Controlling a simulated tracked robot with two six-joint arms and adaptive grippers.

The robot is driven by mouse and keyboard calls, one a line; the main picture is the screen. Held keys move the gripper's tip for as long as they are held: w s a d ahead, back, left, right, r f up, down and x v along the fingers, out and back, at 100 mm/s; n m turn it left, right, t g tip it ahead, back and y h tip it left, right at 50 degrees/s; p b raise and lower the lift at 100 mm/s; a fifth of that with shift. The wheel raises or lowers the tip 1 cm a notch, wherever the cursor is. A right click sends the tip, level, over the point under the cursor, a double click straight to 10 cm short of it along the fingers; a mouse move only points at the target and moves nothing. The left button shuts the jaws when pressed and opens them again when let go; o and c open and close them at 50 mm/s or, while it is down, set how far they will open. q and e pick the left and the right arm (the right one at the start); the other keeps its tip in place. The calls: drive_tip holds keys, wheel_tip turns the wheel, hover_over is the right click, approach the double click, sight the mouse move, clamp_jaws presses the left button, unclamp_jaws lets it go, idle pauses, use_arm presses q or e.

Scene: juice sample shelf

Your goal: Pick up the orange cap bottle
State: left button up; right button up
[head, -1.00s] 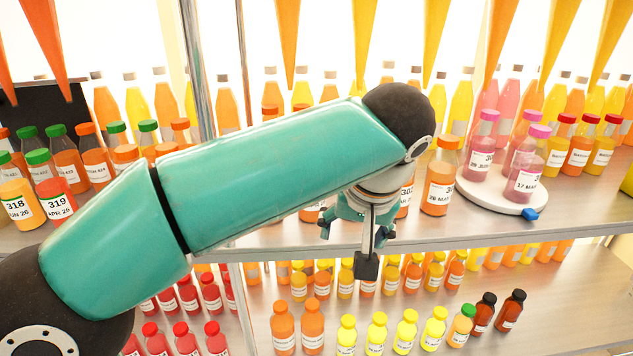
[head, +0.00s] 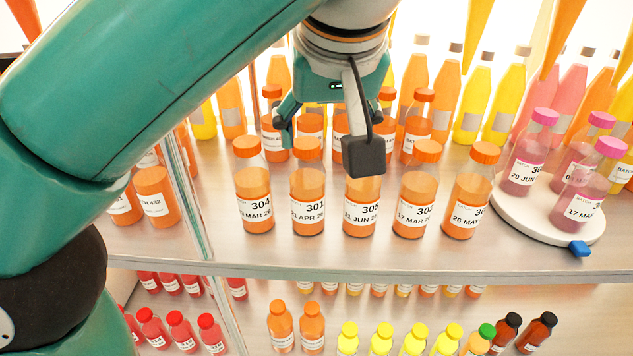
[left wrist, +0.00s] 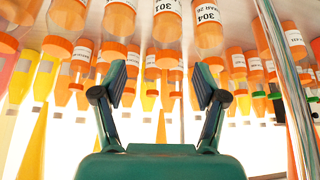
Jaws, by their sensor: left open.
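Several orange-capped bottles of orange juice stand upright in a front row on the upper shelf. In the head view they include bottle 304 (head: 254,190), bottle 301 (head: 308,195), bottle 305 (head: 360,195), bottle 302 (head: 413,190) and a rightmost one (head: 467,195). My left gripper (head: 328,128) is open and empty above and behind this row. Its camera block hides the cap of 305. In the left wrist view the scene is upside down; the open fingers (left wrist: 160,85) frame space below bottle 301 (left wrist: 166,25) and bottle 304 (left wrist: 207,35). My right gripper is out of view.
More orange-capped bottles (head: 418,120) stand close behind the row. A white round stand (head: 570,222) with pink-capped bottles is at the right. A metal post (head: 188,190) is left of the row. The front strip of the upper shelf (head: 340,253) is clear.

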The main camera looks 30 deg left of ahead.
sight(309, 175)
use_arm(q)
drive_tip(key=x, duration=0.3)
drive_tip(key=b+x, duration=0.1)
drive_tip(key=x, duration=0.5)
drive_tip(key=shift+s+a+f+b, duration=0.25)
drive_tip(key=shift+a+b, duration=0.1)
drive_tip(key=shift+a, duration=0.05)
drive_tip(key=shift+a+f, duration=0.2)
drive_tip(key=shift+f, duration=0.15)
drive_tip(key=shift+w+a+p+x, duration=0.1)
drive_tip(key=shift+w+p+x, duration=0.05)
drive_tip(key=shift+x, duration=1.2)
drive_tip(key=shift+w+a+p+x, duration=0.1)
drive_tip(key=shift+p+x, duration=0.05)
drive_tip(key=shift+x, duration=1.2)
drive_tip(key=shift+r, duration=0.2)
drive_tip(key=shift+c, duration=0.4)
drive_tip(key=c, duration=1.1)
